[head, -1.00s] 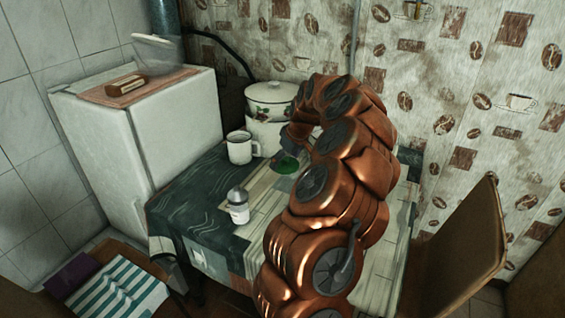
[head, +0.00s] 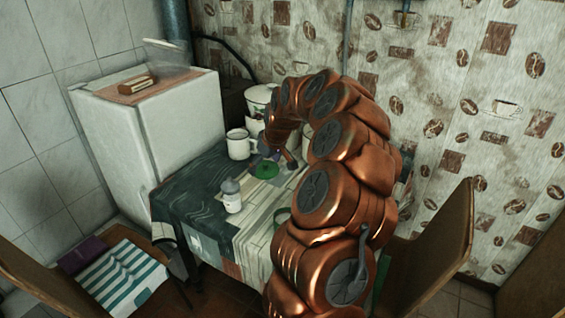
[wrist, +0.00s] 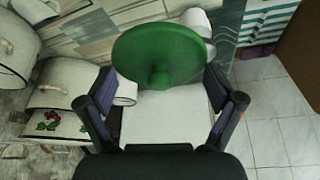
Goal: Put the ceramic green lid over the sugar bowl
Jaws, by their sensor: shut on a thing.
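The green lid (head: 266,170) is round with a knob. In the wrist view the lid (wrist: 160,50) lies ahead of my gripper (wrist: 162,100), its knob towards me between the spread fingers. My gripper is shut on the lid. A small white jar with a grey top (head: 232,197), which looks like the sugar bowl, stands on the table left of and nearer than the lid. A white form (wrist: 196,18) partly hidden behind the lid in the wrist view may be this jar.
A white mug (head: 238,144) and a white pot with a berry pattern (head: 259,97) stand behind the lid. A white fridge (head: 150,125) borders the table on the left. Chairs stand at left and right. The patterned tablecloth (head: 190,200) is bare left of the jar.

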